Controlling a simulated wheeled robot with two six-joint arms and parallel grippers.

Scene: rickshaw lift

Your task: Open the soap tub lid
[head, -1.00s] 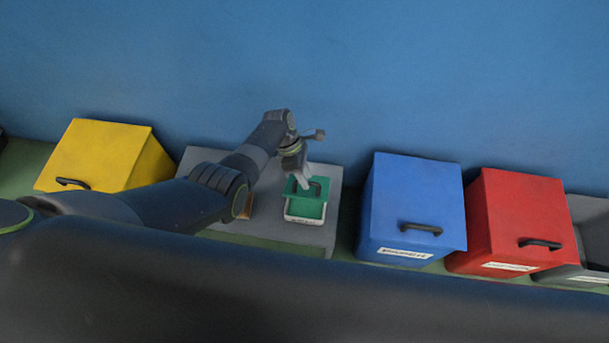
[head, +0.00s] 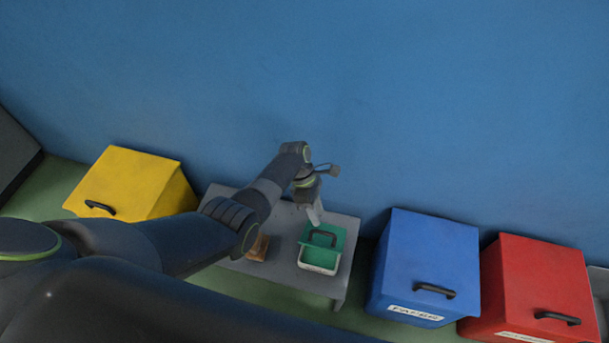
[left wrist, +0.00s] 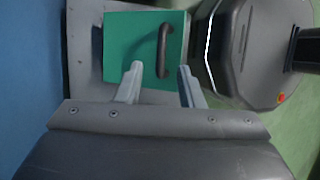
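The soap tub (head: 318,268) is a small white box on a low grey table, with a green lid (head: 340,236) that has a dark handle (head: 324,238). In the head view the lid lies slightly tilted over the tub, with the pale front wall showing below it. My left gripper (head: 317,222) is just above the lid's back part. In the left wrist view the gripper (left wrist: 160,82) is open, with one finger on each side of the lid's dark handle (left wrist: 163,50). I cannot tell whether the fingers touch it. My right gripper is not in view.
The grey table (head: 285,262) also holds a brown block (head: 258,247) left of the tub. A yellow bin (head: 135,185) stands at the left; a blue bin (head: 430,255) and a red bin (head: 535,280) stand at the right. A blue wall rises behind.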

